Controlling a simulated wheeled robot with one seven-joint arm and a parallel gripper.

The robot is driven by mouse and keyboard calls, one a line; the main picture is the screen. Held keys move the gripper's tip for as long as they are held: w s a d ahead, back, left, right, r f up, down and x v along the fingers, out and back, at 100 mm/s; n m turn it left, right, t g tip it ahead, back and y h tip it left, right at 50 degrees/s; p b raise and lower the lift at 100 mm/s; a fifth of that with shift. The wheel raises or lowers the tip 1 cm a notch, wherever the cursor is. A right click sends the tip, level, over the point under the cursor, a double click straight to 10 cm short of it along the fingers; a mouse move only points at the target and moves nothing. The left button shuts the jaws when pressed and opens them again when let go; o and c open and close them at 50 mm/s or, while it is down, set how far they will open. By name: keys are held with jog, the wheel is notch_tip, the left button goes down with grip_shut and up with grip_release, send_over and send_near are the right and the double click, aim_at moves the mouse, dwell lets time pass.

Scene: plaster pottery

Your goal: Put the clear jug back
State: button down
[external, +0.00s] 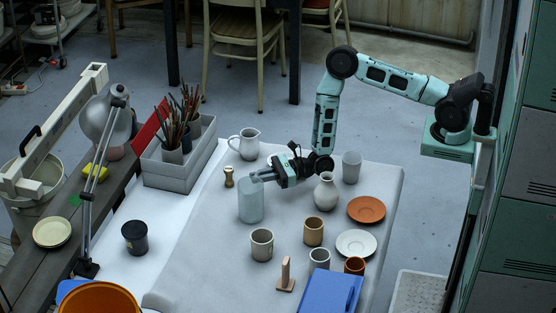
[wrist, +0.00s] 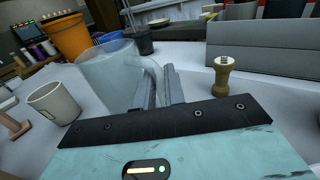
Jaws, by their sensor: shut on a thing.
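The clear jug (external: 250,202) is a pale, see-through vessel on the left part of the grey-covered table (external: 195,250). It looks upright. My gripper (external: 262,177) reaches it from the right, near its top. In the wrist view the jug (wrist: 103,75) stands just left of the fingers, and its handle runs between them. My gripper (wrist: 160,85) is shut on the jug there. I cannot tell whether the jug's base touches the table.
A small brass-coloured stamp (external: 229,177) stands close behind the jug, with a white pitcher (external: 249,146) further back. A white vase (external: 326,192) is right of my gripper. A grey cup (external: 262,245) stands in front. The grey brush box (external: 172,172) is at the back left.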

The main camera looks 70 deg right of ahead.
jog(key=shift+f, duration=0.25)
jog(key=c, duration=1.5)
grip_release()
jog(key=shift+r, duration=0.1)
jog(key=shift+r, duration=0.1)
